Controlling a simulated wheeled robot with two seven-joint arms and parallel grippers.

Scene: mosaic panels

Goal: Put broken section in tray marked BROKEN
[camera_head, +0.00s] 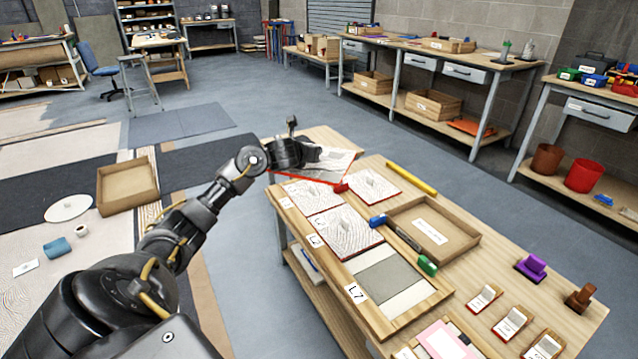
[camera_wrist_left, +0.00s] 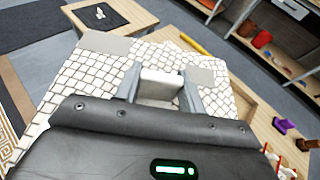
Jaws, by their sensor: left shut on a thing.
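My left gripper (camera_head: 316,155) is over the far end of the workbench, shut on a mosaic section (camera_head: 335,160) with a red edge. In the left wrist view, my jaws (camera_wrist_left: 160,88) close on a pale block on the section's face (camera_wrist_left: 78,82). That face has white tiles and grey patches (camera_wrist_left: 107,43). My right gripper is not in view.
A grey empty slot (camera_head: 385,283) lies near the L7 label (camera_head: 356,292). Red, blue and green objects, a yellow bar (camera_head: 411,177) and stamps (camera_head: 531,265) are around the tray. Another open box (camera_head: 127,188) is on the floor at left.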

